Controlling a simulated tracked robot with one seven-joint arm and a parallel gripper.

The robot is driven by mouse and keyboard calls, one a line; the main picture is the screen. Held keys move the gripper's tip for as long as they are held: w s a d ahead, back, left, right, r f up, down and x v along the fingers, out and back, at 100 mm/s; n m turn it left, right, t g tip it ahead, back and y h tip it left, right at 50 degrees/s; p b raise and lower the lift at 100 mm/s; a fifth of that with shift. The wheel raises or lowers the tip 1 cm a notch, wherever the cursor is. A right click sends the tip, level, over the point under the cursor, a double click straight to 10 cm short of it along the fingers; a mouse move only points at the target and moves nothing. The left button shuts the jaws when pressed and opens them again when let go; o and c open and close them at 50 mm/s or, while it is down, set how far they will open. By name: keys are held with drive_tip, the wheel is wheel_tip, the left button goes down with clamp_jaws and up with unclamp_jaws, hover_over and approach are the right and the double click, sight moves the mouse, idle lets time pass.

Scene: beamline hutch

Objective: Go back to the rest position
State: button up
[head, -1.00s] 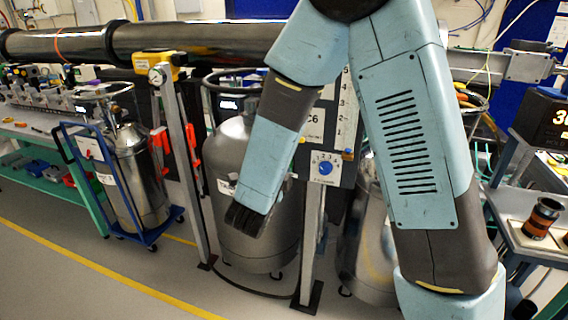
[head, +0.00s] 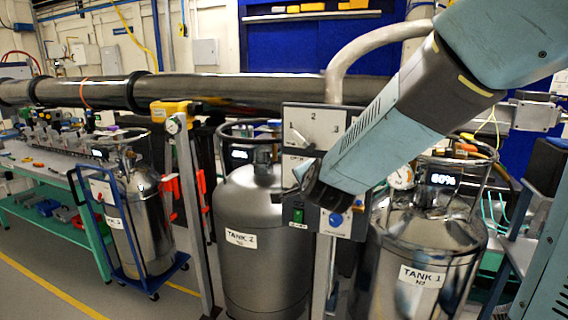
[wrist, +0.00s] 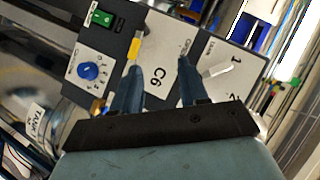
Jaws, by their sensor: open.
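My gripper (head: 318,196) is in front of the grey control panel (head: 312,125) in the head view, its fingers partly hidden by my own wrist. In the wrist view my gripper (wrist: 159,66) has its two fingers spread apart with the panel (wrist: 122,38) behind them and nothing between them. The panel carries a blue knob (head: 336,219), which also shows in the wrist view (wrist: 88,71), and a green switch (head: 298,215). A pale lever (wrist: 215,71) lies right of the fingers. I cannot tell whether the fingers touch the panel.
Tank 2 (head: 262,262) stands left of the panel and tank 1 (head: 425,255) right of it. A blue trolley with a cylinder (head: 140,215) stands further left. A long dark pipe (head: 220,92) crosses behind. Floor is clear at the front left.

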drive_tip(key=s+d+r+n+g+h, duration=0.1)
drive_tip(key=s+d+n+g, duration=0.3)
drive_tip(key=s+d, duration=0.5)
drive_tip(key=s+d+r+n+g+h, duration=0.1)
drive_tip(key=s+d+r+n+g, duration=0.2)
drive_tip(key=s+d+n, duration=0.4)
drive_tip(key=s+d+g, duration=0.1)
drive_tip(key=s+d, duration=0.1)
drive_tip(key=s, duration=0.7)
drive_tip(key=shift+r, duration=0.15)
drive_tip(key=shift+d, duration=0.1)
idle(0.4)
